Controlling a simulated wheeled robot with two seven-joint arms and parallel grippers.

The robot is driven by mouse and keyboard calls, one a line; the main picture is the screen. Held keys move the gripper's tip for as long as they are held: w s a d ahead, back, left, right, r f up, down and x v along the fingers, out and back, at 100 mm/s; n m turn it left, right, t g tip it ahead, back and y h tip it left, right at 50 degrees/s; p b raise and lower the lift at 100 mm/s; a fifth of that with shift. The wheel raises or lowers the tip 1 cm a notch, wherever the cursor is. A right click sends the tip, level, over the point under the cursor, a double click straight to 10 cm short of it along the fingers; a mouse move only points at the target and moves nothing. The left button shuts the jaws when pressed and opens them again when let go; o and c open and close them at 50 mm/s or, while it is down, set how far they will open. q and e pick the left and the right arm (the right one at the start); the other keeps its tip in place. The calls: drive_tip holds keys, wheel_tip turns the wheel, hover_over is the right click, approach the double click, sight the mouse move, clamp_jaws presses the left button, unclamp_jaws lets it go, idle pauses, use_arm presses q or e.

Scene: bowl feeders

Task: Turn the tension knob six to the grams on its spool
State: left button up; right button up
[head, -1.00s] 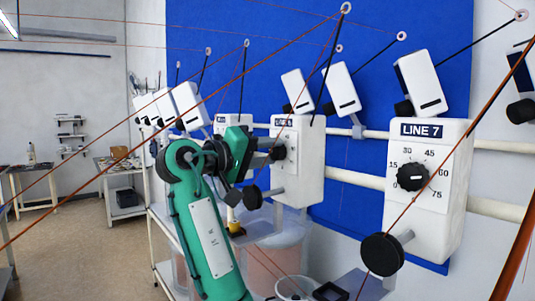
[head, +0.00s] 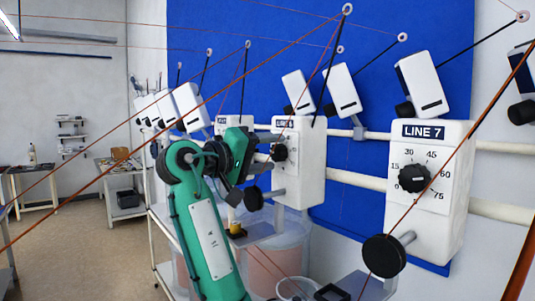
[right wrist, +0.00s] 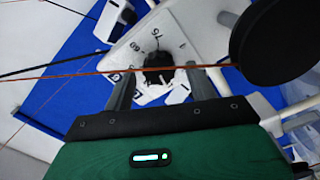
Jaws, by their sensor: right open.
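The line 6 tension unit (head: 304,165) is a white box on the rail, with its LINE 6 label partly in view. Its black knob (head: 280,153) is on the front face, and it also shows in the right wrist view (right wrist: 158,68). My right gripper (head: 264,157) is open in front of that knob. In the right wrist view, the knob appears between the two grey fingers, with a gap on each side. Some dial numbers show there, but I cannot read the knob's pointer. I cannot make out the line 6 spool's marking. My left gripper is out of view.
The line 7 unit (head: 430,190) stands to the right with its own knob (head: 413,178). A black disc (head: 253,198) juts out below the line 6 knob. Orange threads cross the view. Clear tubs (head: 285,240) stand below.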

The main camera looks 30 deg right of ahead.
drive_tip(key=shift+a, duration=0.1)
drive_tip(key=shift+a+f, duration=0.1)
drive_tip(key=shift+a, duration=0.2)
drive_tip(key=s+a+b, duration=0.1)
drive_tip(key=a+b, duration=0.3)
drive_tip(key=a, duration=0.9)
drive_tip(key=shift+b, duration=0.3)
